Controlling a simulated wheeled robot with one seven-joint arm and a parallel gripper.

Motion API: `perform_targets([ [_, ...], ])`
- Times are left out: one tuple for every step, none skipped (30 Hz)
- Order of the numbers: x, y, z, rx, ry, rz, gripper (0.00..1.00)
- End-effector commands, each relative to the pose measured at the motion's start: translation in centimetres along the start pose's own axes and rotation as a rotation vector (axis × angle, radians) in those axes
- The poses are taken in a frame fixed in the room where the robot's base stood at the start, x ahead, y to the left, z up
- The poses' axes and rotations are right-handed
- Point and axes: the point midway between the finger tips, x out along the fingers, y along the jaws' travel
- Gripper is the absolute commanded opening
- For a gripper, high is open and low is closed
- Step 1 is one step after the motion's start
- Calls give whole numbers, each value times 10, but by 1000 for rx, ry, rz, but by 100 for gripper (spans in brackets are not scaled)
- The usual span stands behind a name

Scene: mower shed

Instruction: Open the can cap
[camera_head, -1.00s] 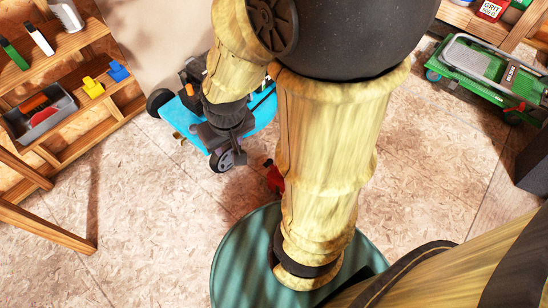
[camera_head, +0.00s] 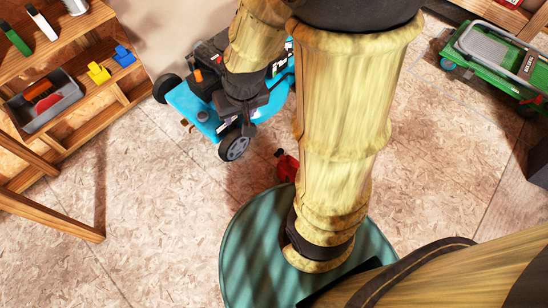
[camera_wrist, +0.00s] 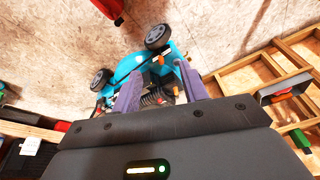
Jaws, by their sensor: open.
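A red can (camera_head: 288,167) stands on the floor, partly hidden behind my arm in the head view. A red object, likely the same can, is cut off at the top edge of the wrist view (camera_wrist: 108,8). In the head view my gripper is to the left of the can, over the mower.
The blue mower (camera_head: 205,115) stands behind and left of the can. A wooden shelf (camera_head: 75,130) with a grey tray (camera_head: 42,105) and small items is at the left. Bare floor lies between the shelf and my base.

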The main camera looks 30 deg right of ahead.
Motion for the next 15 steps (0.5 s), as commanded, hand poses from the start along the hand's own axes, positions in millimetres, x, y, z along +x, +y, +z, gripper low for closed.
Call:
perform_targets([
  [15, -7, -12, 21, 18, -12, 44],
  [23, -12, -20, 39, 35, -20, 44],
  [35, -18, -33, 64, 59, -30, 44],
  [44, -23, -42, 86, 79, -37, 44],
  [54, -28, -52, 109, 99, -43, 44],
  [67, -35, -64, 139, 126, -50, 44],
  [77, -40, -74, 163, 147, -54, 44],
  [87, -44, -82, 187, 168, -57, 44],
  [101, -50, -93, 220, 194, -59, 44],
  [112, -54, -100, 245, 214, -59, 44],
  [122, -58, -108, 270, 234, -58, 44],
  [137, -62, -116, 302, 261, -54, 44],
  [148, -65, -122, 327, 280, -50, 44],
  [159, -68, -128, 351, 300, -45, 44],
  [174, -72, -134, 382, 326, -37, 44],
])
